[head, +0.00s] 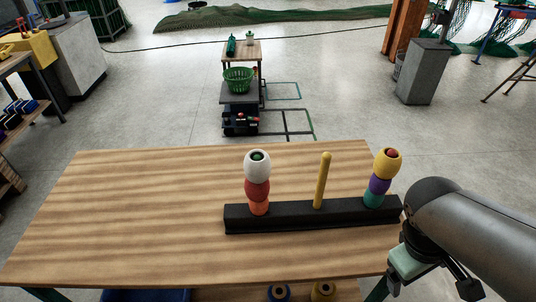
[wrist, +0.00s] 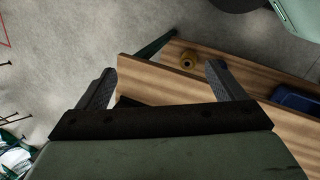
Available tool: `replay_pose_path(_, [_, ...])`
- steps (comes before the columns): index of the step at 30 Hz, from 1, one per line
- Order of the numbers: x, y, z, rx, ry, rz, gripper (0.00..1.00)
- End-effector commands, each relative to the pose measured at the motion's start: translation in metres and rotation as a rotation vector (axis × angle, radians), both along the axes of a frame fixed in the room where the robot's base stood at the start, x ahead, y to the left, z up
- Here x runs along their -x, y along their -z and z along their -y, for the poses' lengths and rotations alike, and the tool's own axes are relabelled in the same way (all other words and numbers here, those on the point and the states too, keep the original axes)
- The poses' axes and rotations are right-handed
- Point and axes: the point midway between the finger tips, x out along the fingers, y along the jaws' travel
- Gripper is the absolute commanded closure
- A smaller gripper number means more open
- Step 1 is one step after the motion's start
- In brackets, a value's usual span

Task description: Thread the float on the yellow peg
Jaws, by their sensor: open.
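The yellow peg (head: 322,181) stands upright and bare in the middle of a black bar (head: 290,219) on the wooden table. The left peg carries a coral, a red and a white float (head: 257,166). The right peg carries a teal, a purple and a yellow float (head: 387,162). A blue float (head: 280,292) and a gold float (head: 323,290) lie below the table's front edge. A gold-brown float also shows in the wrist view (wrist: 188,60). My gripper (wrist: 160,73) is open and empty, off the table's right front corner, pointing down.
The table top (head: 140,210) is clear left of the bar. A blue bin (head: 146,295) sits low under the table, and a blue object (wrist: 296,101) shows in the wrist view. A cart with a green basket (head: 238,80) stands beyond the table.

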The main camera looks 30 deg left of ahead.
Motion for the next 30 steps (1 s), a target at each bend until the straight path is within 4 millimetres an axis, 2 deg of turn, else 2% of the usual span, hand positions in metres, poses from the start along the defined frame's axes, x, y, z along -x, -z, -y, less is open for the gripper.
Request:
replay_pose_path(1, [-0.010, 0.004, -0.020, 0.067, -0.168, -0.004, 0.10])
replay_pose_path(5, [-0.034, 0.001, -0.071, 0.259, -0.584, 0.014, 0.10])
replay_pose_path(6, [-0.039, 0.000, -0.091, 0.320, -0.708, 0.025, 0.10])
replay_pose_path(8, [-0.045, -0.003, -0.123, 0.418, -0.894, 0.047, 0.10])
replay_pose_path(10, [-0.047, -0.007, -0.165, 0.538, -1.104, 0.082, 0.10])
replay_pose_path(14, [-0.033, -0.016, -0.250, 0.776, -1.466, 0.176, 0.10])
replay_pose_path(15, [-0.024, -0.019, -0.276, 0.848, -1.562, 0.210, 0.10])
replay_pose_path(18, [0.002, -0.026, -0.329, 1.009, -1.748, 0.294, 0.10])
replay_pose_path(21, [0.025, -0.032, -0.364, 1.120, -1.861, 0.360, 0.10])
replay_pose_path(24, [0.039, -0.036, -0.382, 1.184, -1.918, 0.398, 0.10])
replay_pose_path(27, [0.042, -0.037, -0.389, 1.209, -1.937, 0.415, 0.10])
replay_pose_path(30, [0.034, -0.034, -0.390, 1.211, -1.936, 0.413, 0.10])
